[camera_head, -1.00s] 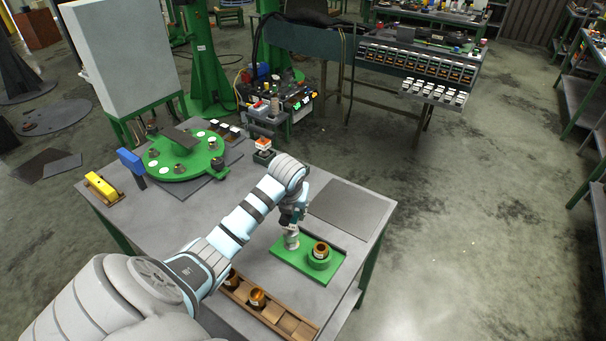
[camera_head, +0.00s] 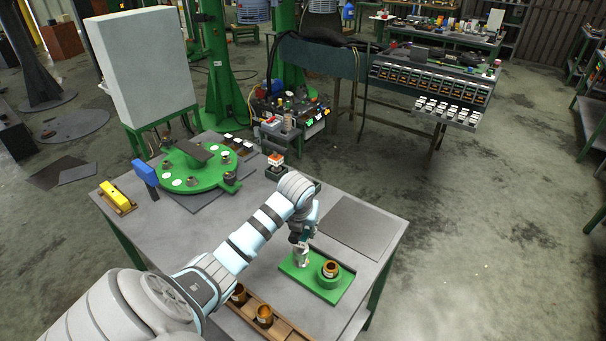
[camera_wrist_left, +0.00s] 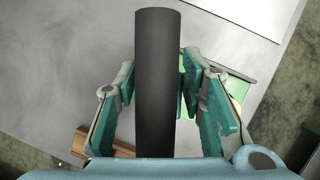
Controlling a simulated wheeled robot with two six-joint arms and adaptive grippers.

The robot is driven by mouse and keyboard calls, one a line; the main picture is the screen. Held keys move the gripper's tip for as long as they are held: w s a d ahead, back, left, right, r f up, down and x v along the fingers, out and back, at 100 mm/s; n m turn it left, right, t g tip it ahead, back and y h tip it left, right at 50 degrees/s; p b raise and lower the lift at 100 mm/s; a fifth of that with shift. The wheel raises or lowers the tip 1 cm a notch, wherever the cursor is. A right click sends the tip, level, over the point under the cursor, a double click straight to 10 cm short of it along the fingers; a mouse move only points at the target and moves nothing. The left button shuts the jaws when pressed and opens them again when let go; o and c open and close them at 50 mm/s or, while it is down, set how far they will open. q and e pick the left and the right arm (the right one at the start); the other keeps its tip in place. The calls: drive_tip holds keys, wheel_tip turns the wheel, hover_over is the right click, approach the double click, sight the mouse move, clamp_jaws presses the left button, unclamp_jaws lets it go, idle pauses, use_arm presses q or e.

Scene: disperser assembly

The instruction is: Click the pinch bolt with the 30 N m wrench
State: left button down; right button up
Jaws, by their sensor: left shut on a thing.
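My left gripper (camera_head: 302,240) is over the left part of a green fixture plate (camera_head: 330,293) on the table. In the left wrist view, its teal fingers (camera_wrist_left: 157,100) are shut on a long dark cylinder (camera_wrist_left: 157,70), one finger on each side. I cannot tell whether this cylinder is the 30 N m wrench. In the head view, a grey metallic piece (camera_head: 301,258) shows just below the gripper. I cannot tell whether it touches the plate. An orange-brown part (camera_head: 330,268) sits in a round green holder right of it. The pinch bolt cannot be made out. My right gripper is not in view.
A wooden tray (camera_head: 285,327) with orange-brown parts lies at the table's front. A green round plate (camera_head: 207,181), a blue item (camera_head: 145,173) and a yellow item (camera_head: 116,195) are at the left. A dark flat mat (camera_head: 357,227) lies bare at the right.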

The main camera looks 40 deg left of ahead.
sight(304, 233)
use_arm(q)
drive_tip(key=shift+f, duration=0.15)
drive_tip(key=shift+f+b, duration=0.75)
drive_tip(key=shift+b, duration=0.05)
drive_tip(key=shift+f+b, duration=0.3)
drive_tip(key=shift+f, duration=0.05)
drive_tip(key=shift+f+b, duration=0.3)
drive_tip(key=shift+f, duration=0.05)
drive_tip(key=m, duration=0.2)
drive_tip(key=m+h, duration=0.1)
drive_tip(key=m, duration=0.1)
drive_tip(key=m+h, duration=0.1)
drive_tip(key=m, duration=0.1)
drive_tip(key=shift+d+t, duration=0.35)
drive_tip(key=shift+t, duration=0.05)
drive_tip(key=m, duration=0.2)
drive_tip(key=m+h, duration=0.1)
drive_tip(key=m, duration=0.1)
drive_tip(key=m+h, duration=0.1)
drive_tip(key=shift+s+d+m, duration=0.1)
drive_tip(key=shift+d+m, duration=0.25)
drive_tip(key=shift+m, duration=0.05)
drive_tip(key=shift+n, duration=0.3)
drive_tip(key=shift+r, duration=0.1)
